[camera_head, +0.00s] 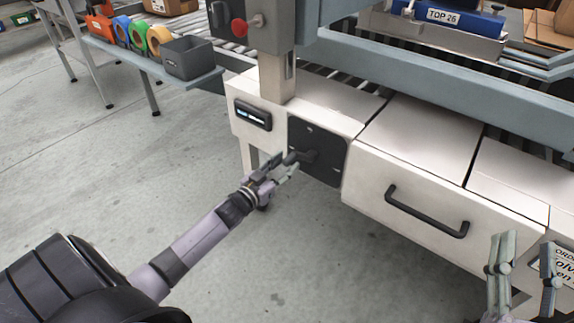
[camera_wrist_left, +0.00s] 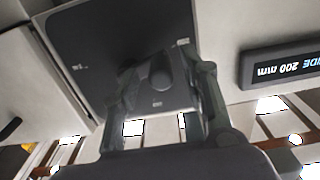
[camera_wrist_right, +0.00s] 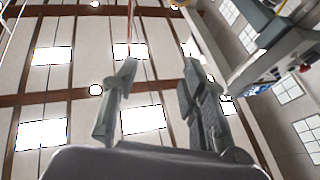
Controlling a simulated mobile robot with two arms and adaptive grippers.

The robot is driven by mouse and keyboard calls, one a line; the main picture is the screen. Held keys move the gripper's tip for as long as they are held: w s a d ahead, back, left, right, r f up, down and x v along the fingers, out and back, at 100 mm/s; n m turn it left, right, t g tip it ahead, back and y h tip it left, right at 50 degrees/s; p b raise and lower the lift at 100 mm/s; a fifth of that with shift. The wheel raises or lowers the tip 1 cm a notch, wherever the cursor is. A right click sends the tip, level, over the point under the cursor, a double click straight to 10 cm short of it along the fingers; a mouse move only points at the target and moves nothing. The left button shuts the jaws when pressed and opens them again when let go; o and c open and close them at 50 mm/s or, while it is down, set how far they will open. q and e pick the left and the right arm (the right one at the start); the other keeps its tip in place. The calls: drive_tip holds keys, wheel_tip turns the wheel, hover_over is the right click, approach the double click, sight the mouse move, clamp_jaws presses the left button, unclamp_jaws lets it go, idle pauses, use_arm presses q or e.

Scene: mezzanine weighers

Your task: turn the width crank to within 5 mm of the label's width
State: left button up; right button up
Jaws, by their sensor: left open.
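The width crank (camera_head: 310,157) is a dark handle on a black square plate (camera_head: 328,172) in the white machine's front. My left gripper (camera_head: 285,163) is open at the crank's knob. In the left wrist view the round knob (camera_wrist_left: 160,73) shows between the two fingers (camera_wrist_left: 160,92); I cannot tell whether they touch it. A dark display (camera_head: 253,114) sits left of the plate; in the left wrist view the display (camera_wrist_left: 282,66) appears upside down and reads 200 mm. My right gripper (camera_head: 524,258) is open and empty at the lower right.
A white drawer front with a black bar handle (camera_head: 427,212) is right of the plate. A partly hidden printed label (camera_head: 565,262) is at the right edge. A side shelf with tape rolls and a grey bin (camera_head: 191,60) stands at upper left. The floor in front is clear.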

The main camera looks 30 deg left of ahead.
use_arm(q)
drive_tip(key=shift+w+d, duration=0.1)
drive_tip(key=shift+w, duration=0.7)
use_arm(e)
drive_tip(key=shift+s+r+t, duration=0.25)
drive_tip(key=shift+r+t, duration=0.1)
drive_tip(key=shift+r, duration=0.15)
drive_tip(key=shift+s+r+t, duration=0.25)
drive_tip(key=shift+r+t, duration=0.1)
drive_tip(key=shift+r, duration=0.1)
use_arm(q)
drive_tip(key=shift+c, duration=0.4)
clamp_jaws()
